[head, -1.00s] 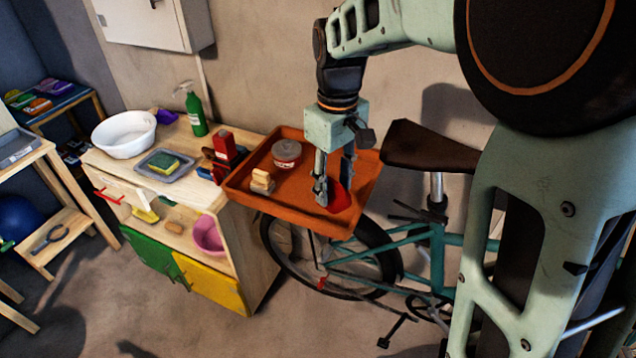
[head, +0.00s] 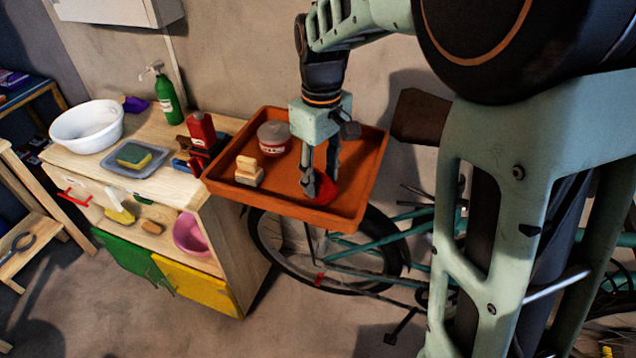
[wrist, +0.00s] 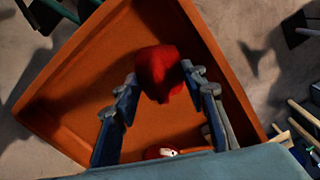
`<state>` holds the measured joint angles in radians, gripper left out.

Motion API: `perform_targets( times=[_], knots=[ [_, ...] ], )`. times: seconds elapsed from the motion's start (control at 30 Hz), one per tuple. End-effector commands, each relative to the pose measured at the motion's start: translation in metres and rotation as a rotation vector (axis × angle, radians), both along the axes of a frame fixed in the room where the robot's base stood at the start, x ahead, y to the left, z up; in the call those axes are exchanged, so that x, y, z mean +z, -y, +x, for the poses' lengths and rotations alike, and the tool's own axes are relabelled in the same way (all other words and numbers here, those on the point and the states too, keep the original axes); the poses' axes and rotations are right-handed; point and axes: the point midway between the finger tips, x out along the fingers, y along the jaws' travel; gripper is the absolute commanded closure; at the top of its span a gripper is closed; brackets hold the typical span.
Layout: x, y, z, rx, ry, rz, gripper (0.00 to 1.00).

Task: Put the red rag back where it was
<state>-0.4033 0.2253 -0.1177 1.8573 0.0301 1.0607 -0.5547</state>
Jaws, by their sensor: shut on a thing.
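The red rag (head: 323,190) is a crumpled bundle over the right front part of the orange tray (head: 225,184). In the wrist view the rag (wrist: 158,72) sits between the fingertips. My gripper (head: 318,184) points down into the tray and is shut on the rag. The head view does not let me tell whether the rag touches the tray floor. The fingers hide part of it.
The tray also holds a wooden brush (head: 249,172) and a round tin with a red band (head: 273,139). A bicycle (head: 375,255) stands behind and below.

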Motion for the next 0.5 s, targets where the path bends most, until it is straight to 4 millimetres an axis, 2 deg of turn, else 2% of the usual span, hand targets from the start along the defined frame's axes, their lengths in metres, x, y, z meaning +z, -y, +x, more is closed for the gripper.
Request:
perform_targets(
  times=[0.03,0.07,0.47,0.5],
  knots=[
    [-0.0101,0.0004,-0.0002,0.000,0.001,0.001,0.80],
    [-0.0117,0.0005,-0.0004,0.001,0.001,0.001,0.80],
    [-0.0142,0.0008,-0.0006,0.001,0.000,0.000,0.80],
    [-0.0134,0.0008,-0.0006,0.001,0.000,0.000,0.58]
  ],
)
